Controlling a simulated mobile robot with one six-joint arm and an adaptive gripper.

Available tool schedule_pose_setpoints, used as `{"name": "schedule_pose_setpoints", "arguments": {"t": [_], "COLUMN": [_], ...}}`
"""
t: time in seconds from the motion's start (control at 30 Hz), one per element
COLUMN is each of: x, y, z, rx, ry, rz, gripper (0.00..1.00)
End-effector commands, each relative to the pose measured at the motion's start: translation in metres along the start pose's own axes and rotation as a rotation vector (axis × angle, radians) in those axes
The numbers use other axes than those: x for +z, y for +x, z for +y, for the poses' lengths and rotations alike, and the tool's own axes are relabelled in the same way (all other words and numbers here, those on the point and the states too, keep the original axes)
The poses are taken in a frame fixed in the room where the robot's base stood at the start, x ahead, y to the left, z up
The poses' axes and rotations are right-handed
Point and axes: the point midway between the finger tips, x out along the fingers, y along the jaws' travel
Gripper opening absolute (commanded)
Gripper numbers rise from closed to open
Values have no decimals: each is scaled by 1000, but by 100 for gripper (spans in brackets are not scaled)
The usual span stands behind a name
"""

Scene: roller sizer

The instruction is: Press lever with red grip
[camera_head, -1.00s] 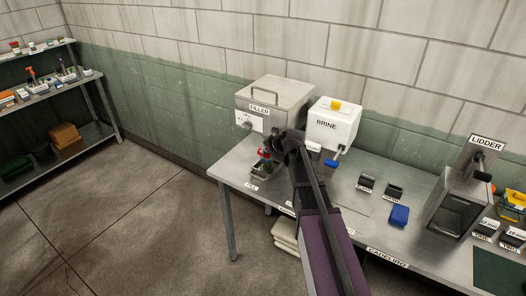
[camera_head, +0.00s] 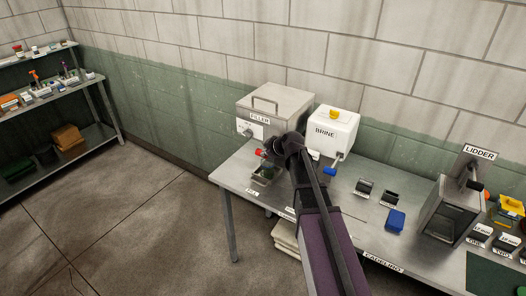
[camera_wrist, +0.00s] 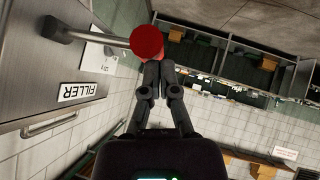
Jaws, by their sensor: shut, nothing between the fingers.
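The filler (camera_head: 285,112) is a grey metal box with a FILLER label at the back of the bench. Its lever has a red round grip (camera_head: 261,153), which shows at the filler's front, left of my gripper (camera_head: 272,151). In the wrist view the red grip (camera_wrist: 147,42) sits on the end of a metal rod (camera_wrist: 95,37) coming from the filler's front panel (camera_wrist: 40,75). My gripper is shut and empty, with its fingertips (camera_wrist: 160,67) right at the red grip's lower edge. I cannot tell whether they touch it.
A small tray (camera_head: 254,178) sits on the bench (camera_head: 235,172) below the red grip. The white brine box (camera_head: 335,125) with a blue-gripped lever stands close to the right of my arm. Farther right are a blue block (camera_head: 396,220) and the lidder (camera_head: 447,212).

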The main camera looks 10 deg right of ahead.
Motion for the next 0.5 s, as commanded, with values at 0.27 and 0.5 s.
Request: {"name": "schedule_pose_setpoints", "arguments": {"t": [0.27, 0.5], "x": [-2, -2], "y": [-40, -66], "z": [-2, -4], "rx": [1, 0], "ry": [0, 0], "rz": [0, 0], "gripper": [0, 0]}}
